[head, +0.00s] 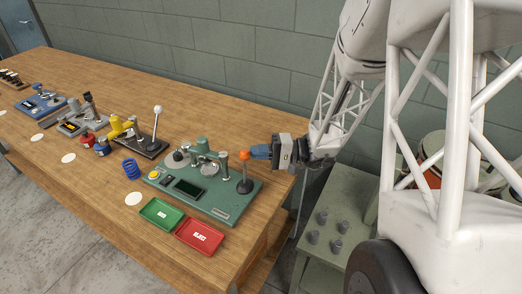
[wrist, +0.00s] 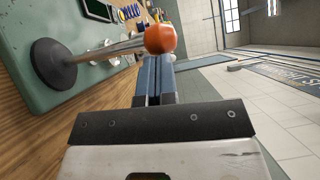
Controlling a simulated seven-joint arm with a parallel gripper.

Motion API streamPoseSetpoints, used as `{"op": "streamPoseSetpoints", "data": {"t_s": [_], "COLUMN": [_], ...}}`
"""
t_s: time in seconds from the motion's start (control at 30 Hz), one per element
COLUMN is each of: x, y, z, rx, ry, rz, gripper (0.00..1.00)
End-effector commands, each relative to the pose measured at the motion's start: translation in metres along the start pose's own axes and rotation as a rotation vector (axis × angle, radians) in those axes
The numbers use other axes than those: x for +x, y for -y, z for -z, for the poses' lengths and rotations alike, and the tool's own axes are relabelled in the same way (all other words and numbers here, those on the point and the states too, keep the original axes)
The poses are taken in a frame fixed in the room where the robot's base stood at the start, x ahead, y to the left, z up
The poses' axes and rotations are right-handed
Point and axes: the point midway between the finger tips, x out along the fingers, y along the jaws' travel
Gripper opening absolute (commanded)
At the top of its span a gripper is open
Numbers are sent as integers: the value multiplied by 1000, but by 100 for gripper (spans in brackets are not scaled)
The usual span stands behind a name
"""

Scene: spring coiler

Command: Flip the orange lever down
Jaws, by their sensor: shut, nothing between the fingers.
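The orange lever knob (head: 244,155) tops a grey stem on a dark round base, at the right end of the green machine (head: 222,201). The lever stands upright in the head view. My gripper (head: 259,152) is shut and empty, with its blue fingers at the knob's right side, at about its height. In the wrist view the orange knob (wrist: 160,39) is just beyond the tips of my gripper (wrist: 154,58). The tips are touching it or very close; I cannot tell which. The lever's dark base (wrist: 52,64) shows at the left.
A green tray (head: 161,214) and a red tray (head: 200,236) lie in front of the machine. A blue spring (head: 131,168) stands to its left, with other machines farther along the bench. A small grey-green table (head: 335,236) with several grey pieces stands at the right.

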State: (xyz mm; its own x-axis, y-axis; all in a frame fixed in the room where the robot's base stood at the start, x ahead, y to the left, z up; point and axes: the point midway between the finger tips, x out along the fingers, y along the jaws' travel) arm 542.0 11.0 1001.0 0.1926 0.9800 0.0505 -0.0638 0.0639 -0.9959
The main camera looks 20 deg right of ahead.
Motion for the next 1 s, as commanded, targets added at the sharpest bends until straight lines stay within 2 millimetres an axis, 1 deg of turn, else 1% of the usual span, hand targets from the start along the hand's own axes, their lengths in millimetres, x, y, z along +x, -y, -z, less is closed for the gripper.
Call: {"op": "streamPoseSetpoints", "data": {"t_s": [0.1,0.33,0.7,1.0], "x": [5,15,31,39], "y": [3,4,2,-3], "z": [-8,-22,-45,-58], "rx": [-54,-53,-242,-347], "ry": [0,1,1,0], "rz": [-36,-35,-162,-235], "gripper": [0,0,0,0]}}
